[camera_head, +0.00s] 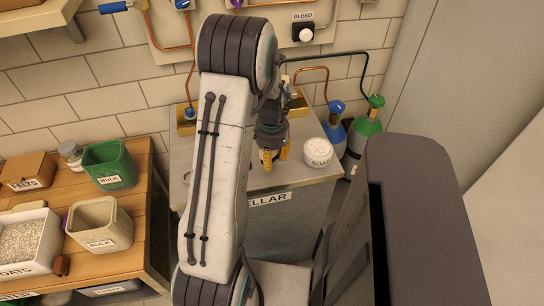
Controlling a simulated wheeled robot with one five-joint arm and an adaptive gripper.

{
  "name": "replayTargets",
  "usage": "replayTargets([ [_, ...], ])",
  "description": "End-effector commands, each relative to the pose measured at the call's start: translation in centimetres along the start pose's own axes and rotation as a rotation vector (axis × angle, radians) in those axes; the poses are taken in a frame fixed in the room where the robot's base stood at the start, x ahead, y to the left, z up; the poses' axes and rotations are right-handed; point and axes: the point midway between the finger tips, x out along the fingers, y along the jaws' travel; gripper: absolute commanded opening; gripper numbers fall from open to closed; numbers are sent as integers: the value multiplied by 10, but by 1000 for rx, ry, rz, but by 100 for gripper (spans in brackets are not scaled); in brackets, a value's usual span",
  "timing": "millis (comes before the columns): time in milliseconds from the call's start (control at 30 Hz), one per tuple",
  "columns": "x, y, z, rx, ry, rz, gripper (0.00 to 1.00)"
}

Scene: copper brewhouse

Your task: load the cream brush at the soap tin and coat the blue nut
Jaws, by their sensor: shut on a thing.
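The soap tin (318,164), a round white tub marked SOAP with a pale, lumpy top, stands at the right of the grey cellar cabinet top. My gripper (275,158), with yellow fingertips, is just left of the tin, apart from it in the picture. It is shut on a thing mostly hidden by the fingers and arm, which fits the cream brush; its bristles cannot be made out. A small blue piece, apparently the blue nut (189,113), sits on a brass block at the cabinet's back left, by a copper pipe. My arm hides the middle of the cabinet top.
Blue and green gas bottles (365,129) stand right of the cabinet (308,202). A wooden table (143,204) at left holds a green bin (109,165), a beige bin (99,223) and an oats box (28,241). Copper pipes and valves line the tiled wall behind.

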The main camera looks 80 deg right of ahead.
Motion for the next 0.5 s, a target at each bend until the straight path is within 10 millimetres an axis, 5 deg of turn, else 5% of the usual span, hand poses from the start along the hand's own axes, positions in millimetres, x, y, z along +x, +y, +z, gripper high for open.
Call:
replayTargets([
  [367,22,1,1,0,0,0,4],
  [400,21,0,1,0,0,0,40],
  [500,20,0,1,0,0,0,49],
])
